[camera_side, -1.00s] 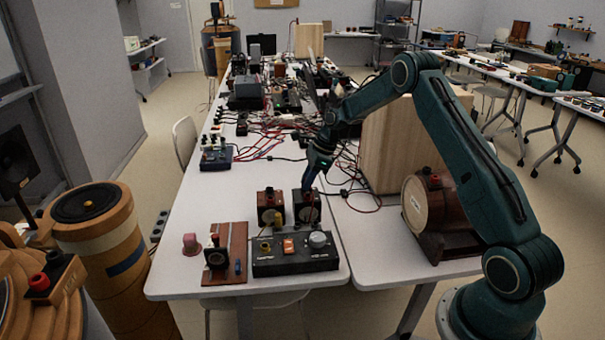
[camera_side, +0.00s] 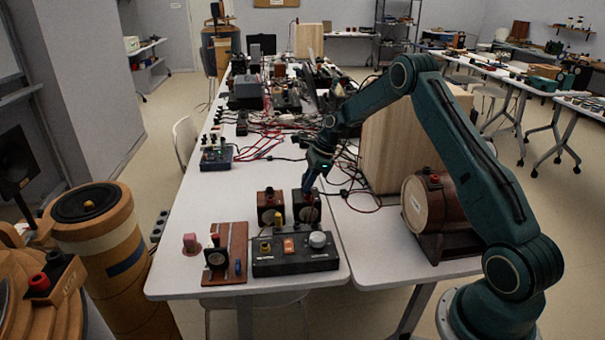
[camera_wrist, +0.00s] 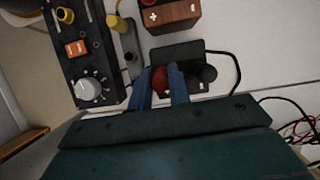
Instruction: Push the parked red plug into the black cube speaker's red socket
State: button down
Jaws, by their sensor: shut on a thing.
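The black cube speaker (camera_side: 306,212) stands on the table behind the control box, below my gripper (camera_side: 308,190). In the wrist view the black cube speaker (camera_wrist: 178,51) lies beyond and around the fingertips. My gripper (camera_wrist: 161,84) has its two blue fingers closed on the red plug (camera_wrist: 160,77), which shows as a dark red round top between them. A black terminal (camera_wrist: 207,74) sits just right of the fingers. The red socket is hidden by the plug and fingers, so I cannot tell how deep the plug sits.
A brown cube (camera_wrist: 171,15) stands close beside the speaker; it also shows in the side view (camera_side: 270,205). The black control box (camera_side: 295,264) with a grey knob and orange switch is in front. A black cable (camera_wrist: 237,72) loops at the right. Red cables (camera_side: 270,145) lie behind.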

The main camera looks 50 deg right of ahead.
jog(key=shift+f, duration=0.55)
dwell(1.4)
jog(key=c, duration=1.2)
grip_release()
jog(key=shift+c, duration=0.2)
jog(key=shift+r, duration=0.15)
jog(key=shift+r, duration=3.65)
